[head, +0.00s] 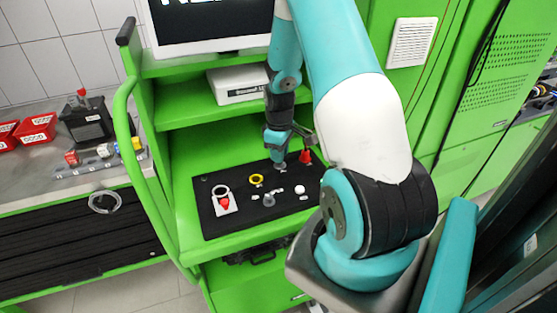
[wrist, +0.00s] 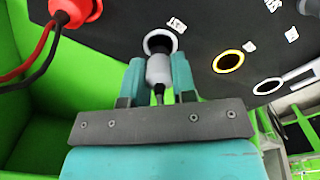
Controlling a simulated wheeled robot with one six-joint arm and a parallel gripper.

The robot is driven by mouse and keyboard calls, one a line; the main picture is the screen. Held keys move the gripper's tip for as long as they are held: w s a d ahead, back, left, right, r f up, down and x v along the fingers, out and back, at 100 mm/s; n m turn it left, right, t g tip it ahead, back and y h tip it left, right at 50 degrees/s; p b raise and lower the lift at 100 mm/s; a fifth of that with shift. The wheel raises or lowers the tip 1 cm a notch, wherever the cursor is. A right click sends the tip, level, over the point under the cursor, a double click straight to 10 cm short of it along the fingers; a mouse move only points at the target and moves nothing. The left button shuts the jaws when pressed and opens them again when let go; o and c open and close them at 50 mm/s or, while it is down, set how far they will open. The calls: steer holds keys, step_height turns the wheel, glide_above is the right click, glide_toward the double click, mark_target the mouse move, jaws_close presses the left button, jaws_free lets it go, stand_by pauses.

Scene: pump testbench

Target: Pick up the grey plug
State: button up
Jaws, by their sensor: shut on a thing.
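The grey plug (wrist: 158,69) is between the two teal fingers of my gripper (wrist: 159,75) in the wrist view, with a dark cable end below it. My gripper is shut on it. The plug's top overlaps the dark opening of a white-rimmed ring (wrist: 174,43) on the black panel; I cannot tell whether it sits in the opening or in front of it. In the head view my gripper (head: 281,164) is low over the back of the black panel (head: 240,222), and the plug is too small to make out clearly.
A red plug (wrist: 72,10) with a red cable is left of my gripper. A yellow ring (wrist: 217,66) and another white ring (wrist: 256,90) lie to the right. A red knob (head: 225,203) is at the panel's left. A shelf with a white box (head: 238,86) stands behind.

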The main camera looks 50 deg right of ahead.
step_height(320, 180, up, 18)
steer(key=b, duration=0.3)
steer(key=shift+f, duration=0.25)
